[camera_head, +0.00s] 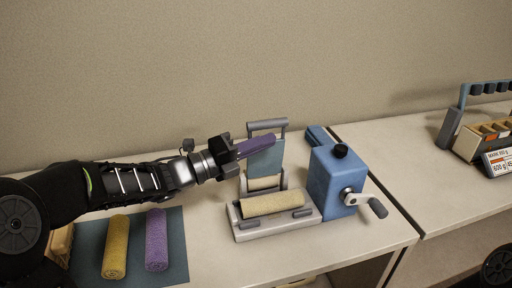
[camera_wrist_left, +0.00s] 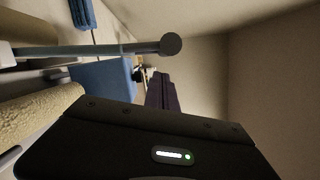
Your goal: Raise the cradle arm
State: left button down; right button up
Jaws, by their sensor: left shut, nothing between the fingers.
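The cradle arm (camera_head: 282,152) stands roughly upright at the back of a grey cradle base (camera_head: 250,231), with a grey crossbar at its top and a blue-grey panel below. The bar's round end (camera_wrist_left: 170,45) shows close up in the left wrist view. A beige roll (camera_head: 273,203) lies in the base. My left gripper (camera_head: 268,142) is shut and empty, its dark purple fingers across the front of the cradle arm just below the crossbar. Its fingers also show in the left wrist view (camera_wrist_left: 162,95). Whether they touch the arm, I cannot tell. My right gripper is not in view.
A blue box (camera_head: 333,180) with a hand crank (camera_head: 365,201) stands right of the cradle. Yellow (camera_head: 116,246) and purple (camera_head: 156,240) rolls lie on a dark mat (camera_head: 177,262) at front left. A caddy (camera_head: 468,140) stands on the right-hand table. A wall rises behind.

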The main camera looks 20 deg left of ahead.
pick_arm(q)
jog(key=shift+w+a+r, duration=0.25)
jog(key=shift+w+a, duration=0.15)
jog(key=shift+w, duration=0.2)
jog(key=shift+w+a+r+b, duration=0.3)
jog(key=shift+w+a+b, duration=0.3)
jog(key=shift+w, duration=0.25)
jog(key=shift+d, duration=0.1)
